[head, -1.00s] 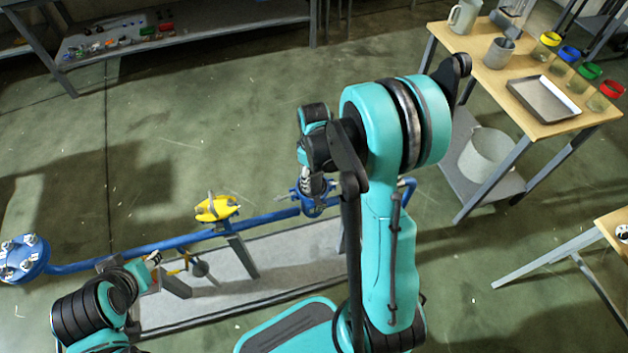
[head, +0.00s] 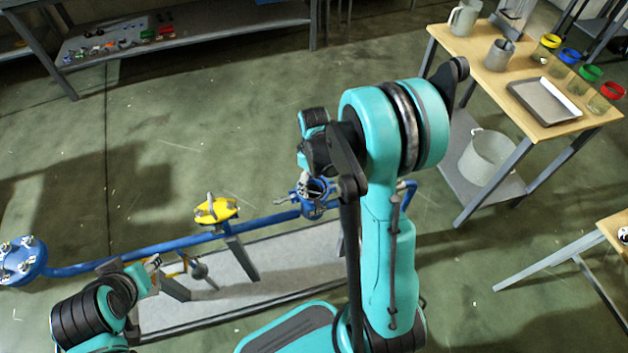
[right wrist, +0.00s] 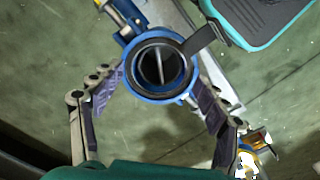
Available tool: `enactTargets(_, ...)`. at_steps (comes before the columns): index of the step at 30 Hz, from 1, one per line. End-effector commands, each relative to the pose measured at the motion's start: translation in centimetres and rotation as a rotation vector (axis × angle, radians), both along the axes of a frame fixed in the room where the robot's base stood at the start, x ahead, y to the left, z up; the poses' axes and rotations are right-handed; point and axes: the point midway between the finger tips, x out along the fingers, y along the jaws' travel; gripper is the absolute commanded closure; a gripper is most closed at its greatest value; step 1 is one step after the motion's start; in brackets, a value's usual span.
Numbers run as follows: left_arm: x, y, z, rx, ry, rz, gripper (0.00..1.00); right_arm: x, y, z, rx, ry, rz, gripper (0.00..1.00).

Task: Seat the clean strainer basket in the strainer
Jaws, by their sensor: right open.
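The blue strainer (head: 313,208) sits in the blue pipe line, below my right arm in the head view. In the right wrist view its round blue rim (right wrist: 136,86) faces me. A dark ring with a thin grey bar across it, apparently the strainer basket (right wrist: 160,65), sits inside that opening; its depth and fit are hard to tell. My right gripper (right wrist: 159,88) is open, its fingers apart on either side of the strainer mouth. In the head view it is partly hidden by my arm. My left gripper (head: 155,263) is at the lower left, its jaws unclear.
A yellow valve (head: 215,210) stands on the pipe left of the strainer, and a blue flanged end (head: 22,262) is at far left. A wooden table (head: 478,68) at upper right holds a tray (head: 543,101), cups and coloured-rim jars. A bucket (head: 488,157) is below.

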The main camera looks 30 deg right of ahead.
Motion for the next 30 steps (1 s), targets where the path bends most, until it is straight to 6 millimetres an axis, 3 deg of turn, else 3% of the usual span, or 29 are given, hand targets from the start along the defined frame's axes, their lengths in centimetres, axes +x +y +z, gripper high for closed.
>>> enactTargets(15,0.0,0.0,4.5,0.0,0.0,0.0,0.6,0.0,0.0,10.3,0.0,0.0,0.0,0.26)
enactTargets(22,0.0,0.0,5.1,0.0,0.0,0.0,0.6,0.0,0.1,12.6,-0.002,-0.004,-0.002,0.26)
enactTargets(26,0.0,0.0,5.1,0.0,0.0,0.0,0.6,-0.7,1.2,14.2,-0.01,-0.048,-0.031,0.26)
enactTargets(30,0.0,0.0,5.1,0.0,0.0,0.0,0.6,-2.7,3.6,17.3,-0.021,-0.164,-0.105,0.26)
